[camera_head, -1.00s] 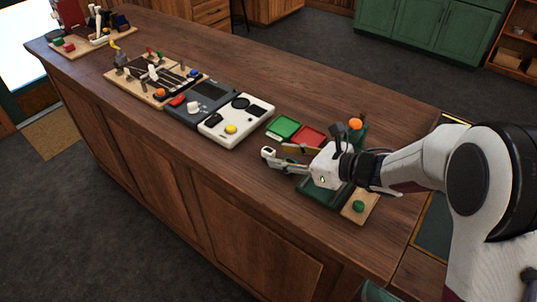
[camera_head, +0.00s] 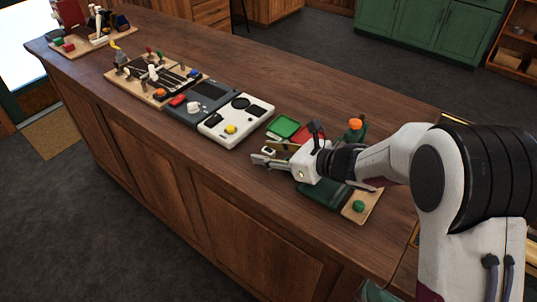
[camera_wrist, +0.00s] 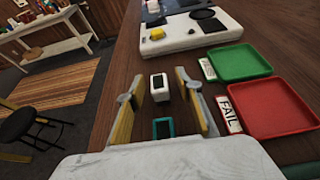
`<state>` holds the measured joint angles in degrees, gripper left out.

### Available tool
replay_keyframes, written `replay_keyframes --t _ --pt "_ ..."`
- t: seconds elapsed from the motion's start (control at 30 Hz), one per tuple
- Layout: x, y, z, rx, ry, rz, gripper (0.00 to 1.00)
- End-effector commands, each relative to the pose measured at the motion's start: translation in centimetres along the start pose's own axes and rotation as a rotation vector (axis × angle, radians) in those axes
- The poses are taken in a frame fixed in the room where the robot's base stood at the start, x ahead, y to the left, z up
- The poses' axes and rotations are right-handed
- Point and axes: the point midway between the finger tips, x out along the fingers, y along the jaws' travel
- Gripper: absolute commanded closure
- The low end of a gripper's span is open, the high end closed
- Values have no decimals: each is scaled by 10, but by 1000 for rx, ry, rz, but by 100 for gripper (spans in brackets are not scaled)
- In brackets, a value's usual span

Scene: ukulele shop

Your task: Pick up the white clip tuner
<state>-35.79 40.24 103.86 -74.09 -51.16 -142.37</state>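The white clip tuner (camera_wrist: 160,87), a small white block with a dark face, stands on the wooden counter in the wrist view. It lies between and slightly beyond the fingers of my gripper (camera_wrist: 156,95). The fingers are spread wide, with a visible gap on both sides of the tuner. In the head view the tuner (camera_head: 268,150) is partly hidden beside the fingers of my gripper (camera_head: 268,157). A teal-framed tuner (camera_wrist: 163,128) with a dark face is nearer the palm in the wrist view, partly cut off by the gripper body.
A green tray (camera_wrist: 240,62) and a red tray (camera_wrist: 268,105) lie right of the gripper, with a white "FAIL" label (camera_wrist: 229,114) beside the red one. A white device (camera_wrist: 188,33) lies beyond the tuner. The counter's left edge is close to the left finger.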

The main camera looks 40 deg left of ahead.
Motion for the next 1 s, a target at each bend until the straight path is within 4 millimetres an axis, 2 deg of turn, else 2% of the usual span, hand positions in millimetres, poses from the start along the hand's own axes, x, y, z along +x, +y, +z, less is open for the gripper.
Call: replay_keyframes --t 0.37,0.5,1.0 --pt "0 0 0 0 0 0 65" --pt "0 0 0 0 0 0 98" --pt "-2 0 4 0 -1 0 100"
